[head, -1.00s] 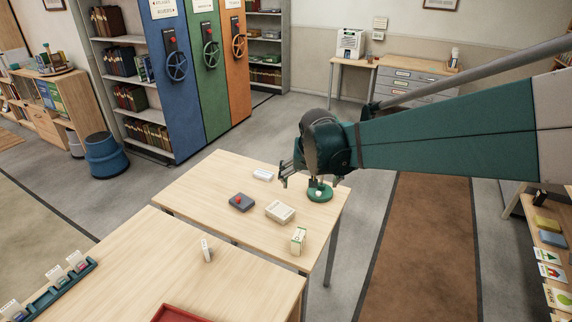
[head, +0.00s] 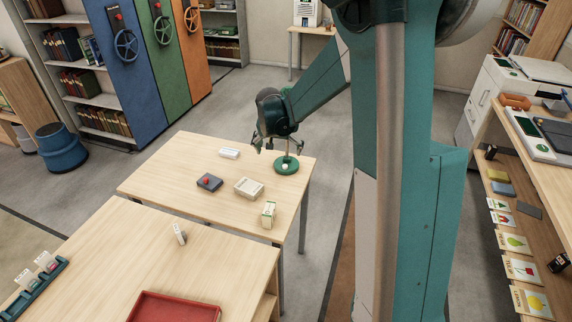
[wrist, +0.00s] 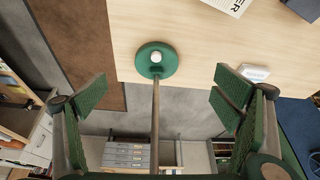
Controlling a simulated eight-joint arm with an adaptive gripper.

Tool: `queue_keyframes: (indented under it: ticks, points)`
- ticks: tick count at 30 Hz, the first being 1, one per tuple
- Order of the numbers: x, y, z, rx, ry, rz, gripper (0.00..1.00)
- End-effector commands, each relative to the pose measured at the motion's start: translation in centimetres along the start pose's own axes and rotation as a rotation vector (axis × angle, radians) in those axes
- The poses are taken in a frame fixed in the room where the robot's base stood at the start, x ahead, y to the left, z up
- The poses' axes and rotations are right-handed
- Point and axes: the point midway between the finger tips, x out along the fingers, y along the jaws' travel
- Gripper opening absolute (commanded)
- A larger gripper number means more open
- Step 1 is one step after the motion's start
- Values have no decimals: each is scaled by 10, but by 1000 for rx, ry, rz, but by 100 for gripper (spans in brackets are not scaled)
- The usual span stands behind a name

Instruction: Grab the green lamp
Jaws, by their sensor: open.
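The green lamp (head: 286,167) stands near the far right corner of the far table. It has a round green base with a white knob and a thin stem. In the wrist view the lamp base (wrist: 156,60) is at the upper middle, and the stem runs down the picture between the fingers. The lamp's upper part is hidden. My gripper (head: 277,148) is just above the base in the head view. In the wrist view my gripper (wrist: 159,92) is open, with a finger on each side of the stem and a gap on both sides.
A grey box with a red button (head: 209,182), a beige box (head: 249,188), a green-and-white carton (head: 269,214) and a small white item (head: 229,153) share the table. The near table holds a red tray (head: 175,307), a small upright item (head: 180,234) and a teal rack (head: 40,285).

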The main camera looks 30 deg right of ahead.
Motion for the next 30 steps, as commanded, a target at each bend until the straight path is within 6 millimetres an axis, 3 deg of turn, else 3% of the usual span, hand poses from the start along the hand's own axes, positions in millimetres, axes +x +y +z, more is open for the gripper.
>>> queue_keyframes:
  ticks: [9,15,21,30]
  points:
    - [61,1,-23,73,-13,43,89]
    - [89,2,-30,106,-17,63,89]
    - [100,3,-32,120,-19,72,89]
    - [101,3,-32,121,-19,72,89]
